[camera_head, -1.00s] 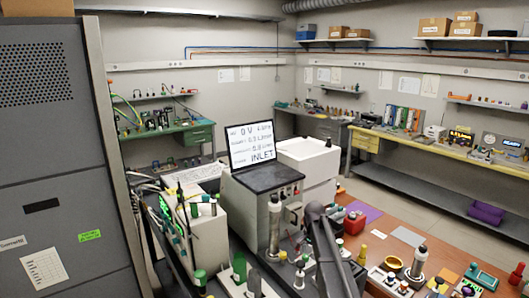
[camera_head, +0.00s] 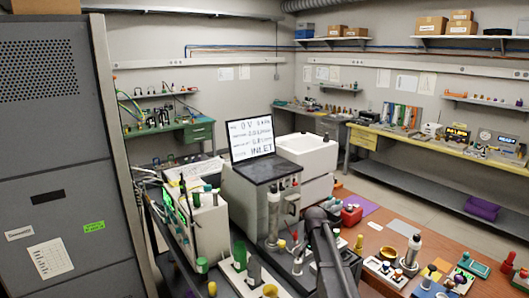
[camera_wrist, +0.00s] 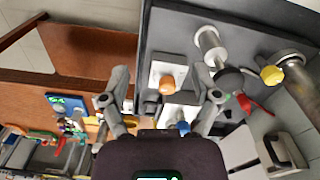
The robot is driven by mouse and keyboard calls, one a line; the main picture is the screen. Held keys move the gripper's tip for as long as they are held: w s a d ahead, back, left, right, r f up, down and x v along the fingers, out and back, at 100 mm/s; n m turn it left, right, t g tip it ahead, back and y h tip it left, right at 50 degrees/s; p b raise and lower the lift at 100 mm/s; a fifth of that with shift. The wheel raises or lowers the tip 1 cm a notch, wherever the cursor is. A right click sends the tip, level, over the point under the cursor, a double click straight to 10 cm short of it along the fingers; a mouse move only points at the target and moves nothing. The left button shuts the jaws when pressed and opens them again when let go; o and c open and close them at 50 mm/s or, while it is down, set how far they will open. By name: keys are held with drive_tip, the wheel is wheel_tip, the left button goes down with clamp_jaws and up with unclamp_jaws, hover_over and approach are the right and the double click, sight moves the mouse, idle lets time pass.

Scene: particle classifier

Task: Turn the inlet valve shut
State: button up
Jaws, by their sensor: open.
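Several candidate controls show, and I cannot tell for certain which is the inlet valve. In the wrist view a red lever (camera_wrist: 260,106) and a yellow knob (camera_wrist: 271,75) on a metal pipe lie to the right of my gripper (camera_wrist: 162,72). An orange knob (camera_wrist: 167,85) on a white plate (camera_wrist: 160,70) appears between the open fingers, which hold nothing visible. In the head view a yellow knob (camera_head: 281,245) and a small red-topped part (camera_head: 296,240) stand in front of the grey apparatus (camera_head: 258,205). My fingertips are hidden there behind my dark arm.
A screen (camera_head: 250,138) showing the word INLET stands on the apparatus. A white box unit (camera_head: 208,225) is to its left. A tall grey cabinet (camera_head: 45,150) is at far left.

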drive_tip(key=s+f+n+b, duration=0.4)
drive_tip(key=s, duration=0.9)
drive_tip(key=s+f+n+b, duration=0.4)
drive_tip(key=s, duration=0.8)
drive_tip(key=shift+s+a+f, duration=0.15)
drive_tip(key=shift+s+f, duration=0.2)
drive_tip(key=shift+s, duration=0.05)
